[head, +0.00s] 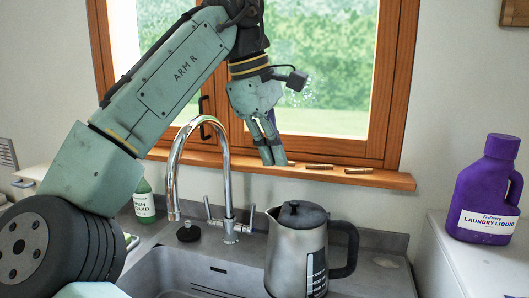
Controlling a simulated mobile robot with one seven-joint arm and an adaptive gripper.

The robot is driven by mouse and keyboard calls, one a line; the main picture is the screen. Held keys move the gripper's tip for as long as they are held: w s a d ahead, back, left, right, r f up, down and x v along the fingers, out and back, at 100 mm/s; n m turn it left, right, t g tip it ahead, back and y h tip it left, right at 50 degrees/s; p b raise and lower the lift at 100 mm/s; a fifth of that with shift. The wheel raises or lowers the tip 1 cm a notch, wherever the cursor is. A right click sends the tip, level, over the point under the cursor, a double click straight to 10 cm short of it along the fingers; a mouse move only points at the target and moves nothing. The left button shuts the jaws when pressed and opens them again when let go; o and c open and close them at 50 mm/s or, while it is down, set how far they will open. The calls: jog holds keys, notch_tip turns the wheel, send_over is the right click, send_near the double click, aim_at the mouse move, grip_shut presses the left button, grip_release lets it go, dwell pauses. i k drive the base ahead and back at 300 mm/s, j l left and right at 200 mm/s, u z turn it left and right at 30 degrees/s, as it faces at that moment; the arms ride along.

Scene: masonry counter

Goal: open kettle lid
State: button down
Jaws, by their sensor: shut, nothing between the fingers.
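A steel kettle (292,258) stands upright at the right part of the sink, with its spout to the left and its black handle (348,250) to the right. Its dark lid (301,214) sits on top, closed, with a small knob. My gripper (273,162) hangs above and slightly left of the kettle, pointing down in front of the window sill. Its fingers are shut and empty, apart from the lid.
A chrome faucet (226,185) rises left of the kettle. A green dish liquid bottle (144,204) stands behind my arm at left. Small brown items (319,166) lie on the sill. A purple laundry bottle (486,190) stands on the white surface (462,262) at right.

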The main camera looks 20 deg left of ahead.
aim_at(299, 214)
jog(key=k, duration=1)
